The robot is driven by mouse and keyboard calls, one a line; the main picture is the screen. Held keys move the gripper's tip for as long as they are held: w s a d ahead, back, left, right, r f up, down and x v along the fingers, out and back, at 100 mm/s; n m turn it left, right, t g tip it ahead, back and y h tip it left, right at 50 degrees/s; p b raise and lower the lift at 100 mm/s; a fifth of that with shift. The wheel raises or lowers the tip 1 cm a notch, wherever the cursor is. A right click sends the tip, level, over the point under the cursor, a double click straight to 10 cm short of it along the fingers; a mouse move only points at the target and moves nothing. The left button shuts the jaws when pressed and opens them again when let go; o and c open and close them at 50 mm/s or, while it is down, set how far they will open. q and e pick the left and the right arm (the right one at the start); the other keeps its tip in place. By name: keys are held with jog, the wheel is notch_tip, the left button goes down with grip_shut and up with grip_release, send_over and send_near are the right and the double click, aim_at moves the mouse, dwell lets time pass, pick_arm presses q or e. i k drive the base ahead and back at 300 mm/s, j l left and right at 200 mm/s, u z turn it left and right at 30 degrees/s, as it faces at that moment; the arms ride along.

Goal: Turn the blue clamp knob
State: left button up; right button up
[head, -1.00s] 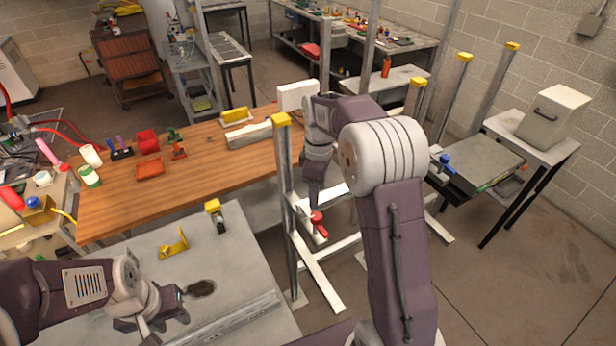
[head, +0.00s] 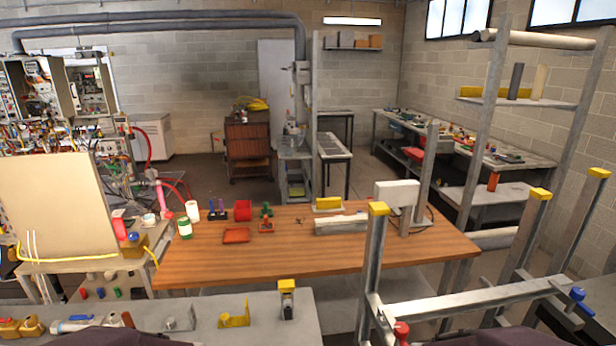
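The blue clamp knob (head: 577,296) is at the lower right of the head view. It sits on a grey metal clamp at the right end of a horizontal grey bar (head: 470,298) of the stand. A red knob (head: 401,331) is at the bar's left end, near the bottom edge. Neither of my grippers is in view. Only dark purple parts of my arms show along the bottom edge. Nothing of mine is seen touching the blue knob.
A grey post with a yellow cap (head: 378,208) stands left of the bar. More yellow-capped posts (head: 535,225) stand at the right. A wooden table (head: 320,262) with small items lies behind. A grey bench (head: 260,315) is in front at lower left.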

aim_at(576, 294)
jog(key=z, duration=0.45)
jog(key=k+z, duration=0.1)
jog(key=z, duration=0.75)
jog(key=k+l+z, duration=0.1)
jog(key=z, duration=0.35)
